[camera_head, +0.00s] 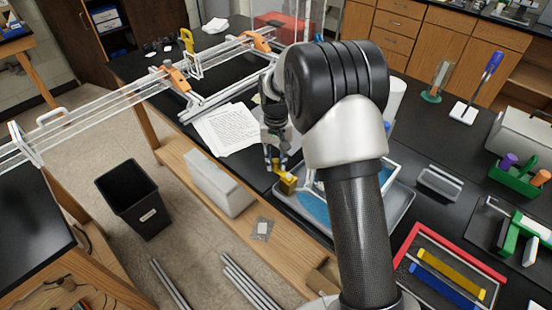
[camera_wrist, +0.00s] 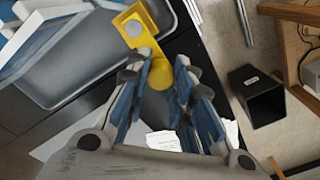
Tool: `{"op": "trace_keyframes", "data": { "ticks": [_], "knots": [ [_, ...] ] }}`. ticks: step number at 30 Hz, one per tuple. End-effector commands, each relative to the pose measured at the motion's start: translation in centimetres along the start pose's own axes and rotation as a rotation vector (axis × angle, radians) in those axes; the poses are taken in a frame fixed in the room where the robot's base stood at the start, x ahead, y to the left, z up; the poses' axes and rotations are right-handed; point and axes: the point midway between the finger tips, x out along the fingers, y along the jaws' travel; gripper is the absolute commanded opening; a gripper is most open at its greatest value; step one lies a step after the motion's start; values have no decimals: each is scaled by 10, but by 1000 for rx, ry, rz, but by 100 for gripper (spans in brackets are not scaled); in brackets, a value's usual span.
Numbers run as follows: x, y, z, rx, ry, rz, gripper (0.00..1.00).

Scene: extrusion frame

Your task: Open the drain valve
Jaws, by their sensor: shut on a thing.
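A yellow valve handle (camera_wrist: 152,50) with a round grey cap lies at the corner of a grey tray (camera_wrist: 75,85) in the wrist view. I take it for the drain valve. It also shows yellow at the near left corner of the tray in the head view (camera_head: 287,185). My gripper (camera_wrist: 157,73) has its two blue-padded fingers on either side of the handle's rounded yellow end and is shut on it. In the head view my gripper (camera_head: 275,160) reaches down to the yellow part. My arm hides part of the tray there. Whether the valve is open does not show.
White printed sheets (camera_head: 225,128) lie left of my gripper. A pale box (camera_head: 217,183) stands on the shelf below the bench edge, and a black bin (camera_head: 134,200) is on the floor. A red-edged tray with coloured bars (camera_head: 448,268) lies at right.

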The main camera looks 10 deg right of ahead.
Motion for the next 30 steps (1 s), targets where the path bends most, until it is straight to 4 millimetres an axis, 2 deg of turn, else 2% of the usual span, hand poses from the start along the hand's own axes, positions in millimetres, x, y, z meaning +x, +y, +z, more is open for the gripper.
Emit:
{"op": "trace_keyframes", "data": {
  "ticks": [11, 30],
  "knots": [
    [-1, -6, 7, -165, 0, 0, 0],
    [-1, -16, 36, -760, -1, 0, 0]
  ]
}}
